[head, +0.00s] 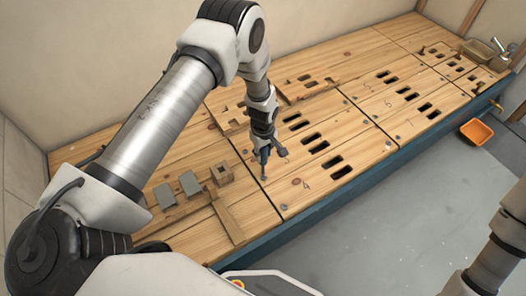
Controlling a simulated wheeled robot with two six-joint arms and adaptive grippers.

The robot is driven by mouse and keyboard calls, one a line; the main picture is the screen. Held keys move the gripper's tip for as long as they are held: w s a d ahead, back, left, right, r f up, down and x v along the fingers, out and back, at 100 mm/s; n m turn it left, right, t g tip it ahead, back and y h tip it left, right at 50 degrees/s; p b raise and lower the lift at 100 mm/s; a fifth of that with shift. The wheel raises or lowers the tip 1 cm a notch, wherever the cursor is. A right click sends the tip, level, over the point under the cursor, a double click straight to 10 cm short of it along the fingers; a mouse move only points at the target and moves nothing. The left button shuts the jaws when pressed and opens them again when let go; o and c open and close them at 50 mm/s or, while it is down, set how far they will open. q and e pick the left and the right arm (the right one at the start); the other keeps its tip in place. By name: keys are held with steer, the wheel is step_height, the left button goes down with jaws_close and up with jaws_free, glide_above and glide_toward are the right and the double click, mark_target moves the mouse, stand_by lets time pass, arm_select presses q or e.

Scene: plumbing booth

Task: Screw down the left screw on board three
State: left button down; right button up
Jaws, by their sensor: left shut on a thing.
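My left gripper (264,156) points down over the wooden bench top, just right of a dark seam between boards. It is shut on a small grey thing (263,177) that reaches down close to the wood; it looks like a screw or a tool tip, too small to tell. Whether it touches the wood cannot be told. The slotted board (275,190) lies under and right of the gripper, with dark slots and a faint number partly beside the fingers. A small round brown spot (296,181) shows on the wood to the right. My right gripper is out of view.
Two grey plates (189,183) and a square wooden block (222,174) lie left of the gripper, near wooden strips (228,218). Raised wooden pieces (306,86) lie behind. An orange bin (476,131) is at the far right. The grey floor (400,220) in front is clear.

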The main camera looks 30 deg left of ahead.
arm_select(q)
steer(key=shift+f+b, duration=1.6)
steer(key=shift+f, duration=0.55)
steer(key=m+b, duration=0.3)
steer(key=m, duration=0.2)
steer(key=m+b, duration=0.4)
steer(key=shift+m, duration=0.4)
steer(key=shift+r+m+p, duration=0.45)
steer(key=shift+m+p, duration=0.05)
steer(key=shift+p, duration=0.25)
steer(key=m+p, duration=0.1)
steer(key=m, duration=0.1)
steer(key=shift+m, duration=0.4)
steer(key=m+p, duration=0.1)
steer(key=m, duration=0.2)
steer(key=shift+m, duration=0.3)
steer(key=m, duration=0.3)
steer(key=shift+f+p, duration=0.2)
steer(key=shift+p, duration=0.15)
steer(key=shift+n+p, duration=0.5)
steer(key=shift+r, duration=0.15)
